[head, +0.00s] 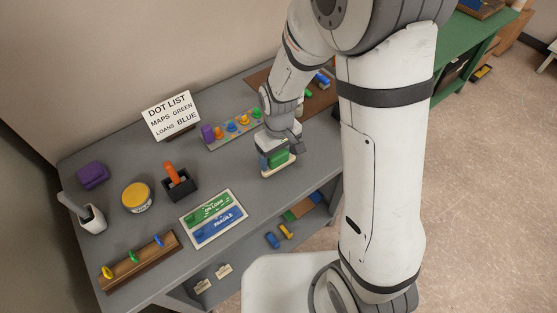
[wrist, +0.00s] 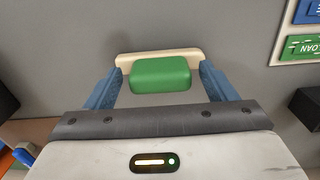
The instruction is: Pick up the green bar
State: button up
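The green bar (head: 279,158) is a rounded block on the grey table, with a cream-coloured piece (head: 280,170) under or beside it. In the wrist view the green bar (wrist: 160,75) lies between the two blue fingers of my gripper (wrist: 161,78), and the cream piece (wrist: 160,56) shows along its far side. Narrow gaps show between the bar and each finger, so the gripper is open around it. In the head view my gripper (head: 276,155) is low over the table at the bar, and partly hides it.
A rack with coloured pegs (head: 232,127) stands behind my gripper. A panel with green and blue labels (head: 213,218) lies to the left. A black box with an orange handle (head: 180,185), a yellow-lidded tin (head: 137,197) and a sign (head: 171,115) stand further left.

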aim_at(279, 154)
jog(key=c, duration=1)
notch_tip(279, 154, up, 10)
jog(key=shift+r+b, duration=0.1)
jog(key=shift+b, duration=0.3)
jog(key=o, duration=0.4)
jog(key=shift+c, duration=1.2)
